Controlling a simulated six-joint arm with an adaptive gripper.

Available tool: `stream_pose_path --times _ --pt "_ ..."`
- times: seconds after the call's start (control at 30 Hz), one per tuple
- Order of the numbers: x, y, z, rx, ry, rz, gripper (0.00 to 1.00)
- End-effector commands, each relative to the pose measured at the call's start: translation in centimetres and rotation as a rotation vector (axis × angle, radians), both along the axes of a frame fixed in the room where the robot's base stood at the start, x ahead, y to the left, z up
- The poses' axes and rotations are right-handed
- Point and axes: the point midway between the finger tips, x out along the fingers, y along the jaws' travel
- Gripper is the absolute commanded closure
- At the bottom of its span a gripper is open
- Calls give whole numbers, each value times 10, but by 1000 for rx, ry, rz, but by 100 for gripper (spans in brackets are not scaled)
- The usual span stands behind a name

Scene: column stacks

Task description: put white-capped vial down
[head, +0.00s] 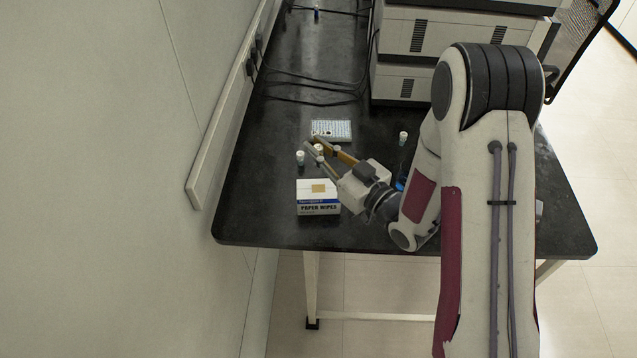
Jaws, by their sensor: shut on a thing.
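My gripper (313,145) reaches up and left over the bench, above and behind the paper wipes box. It is shut on a small white-capped vial (319,148), whose cap shows between the fingertips. The fingers hide much of its body, and I cannot tell whether its base touches the bench. Another white-capped vial (300,158) stands upright just left of the fingertips. A third white-capped vial (403,138) stands to the right, near my arm.
The black bench (270,215) holds a paper wipes box (318,206) in front of the vials. A pale rack or plate (331,130) lies just behind the fingertips. A white instrument (402,84) stands at the back right. Cables (310,88) cross the back. Bare bench lies left of the vials.

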Motion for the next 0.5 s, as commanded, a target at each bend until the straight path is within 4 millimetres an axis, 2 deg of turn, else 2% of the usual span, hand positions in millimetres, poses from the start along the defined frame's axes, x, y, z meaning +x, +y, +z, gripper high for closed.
stream_pose_path --times 0.5 --pt "0 0 -45 1 2 -1 98"
